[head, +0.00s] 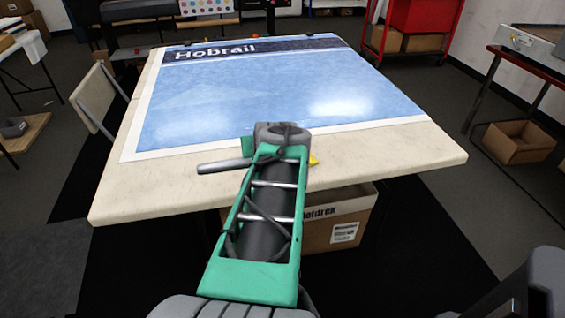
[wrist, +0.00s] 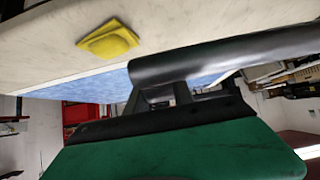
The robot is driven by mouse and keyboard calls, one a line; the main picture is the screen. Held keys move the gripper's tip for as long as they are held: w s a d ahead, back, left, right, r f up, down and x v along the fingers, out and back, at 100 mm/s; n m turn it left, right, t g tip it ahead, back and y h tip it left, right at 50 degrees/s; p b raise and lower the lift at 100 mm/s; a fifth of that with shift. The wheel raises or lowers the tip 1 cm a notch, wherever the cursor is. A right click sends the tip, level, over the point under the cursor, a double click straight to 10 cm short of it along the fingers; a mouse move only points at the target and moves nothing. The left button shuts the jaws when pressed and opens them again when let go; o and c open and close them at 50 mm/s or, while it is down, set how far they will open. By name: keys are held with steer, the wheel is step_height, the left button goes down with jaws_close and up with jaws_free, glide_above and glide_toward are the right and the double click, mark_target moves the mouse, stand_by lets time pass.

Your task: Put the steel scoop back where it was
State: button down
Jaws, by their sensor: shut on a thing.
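In the head view my gripper (head: 282,132) is over the near part of the table, and my own forearm hides part of it. It is shut on a grey, bar-like handle (head: 220,166), which I take to be the steel scoop's; it sticks out to the left. In the wrist view the dark grey cylindrical handle (wrist: 235,58) runs to the right edge, close in front of my gripper (wrist: 160,95). The scoop's other end cannot be made out. I cannot tell whether the scoop touches the table.
A pale table (head: 440,158) bears a blue printed sheet (head: 240,95) marked "Hobrail". A yellow pad (wrist: 108,40) lies on the bare border; part shows beside my gripper in the head view (head: 314,160). A cardboard box (head: 340,225) stands under the near edge. The border's near left is clear.

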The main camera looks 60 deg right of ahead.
steer(key=x, duration=0.7)
steer(key=b+x, duration=0.1)
steer(key=x, duration=0.7)
steer(key=shift+w+d, duration=0.15)
steer(key=shift+d, duration=0.25)
step_height(320, 180, down, 4)
steer(key=shift+w+d+r+b, duration=0.15)
steer(key=shift+r+b, duration=0.1)
steer(key=shift+b, duration=0.2)
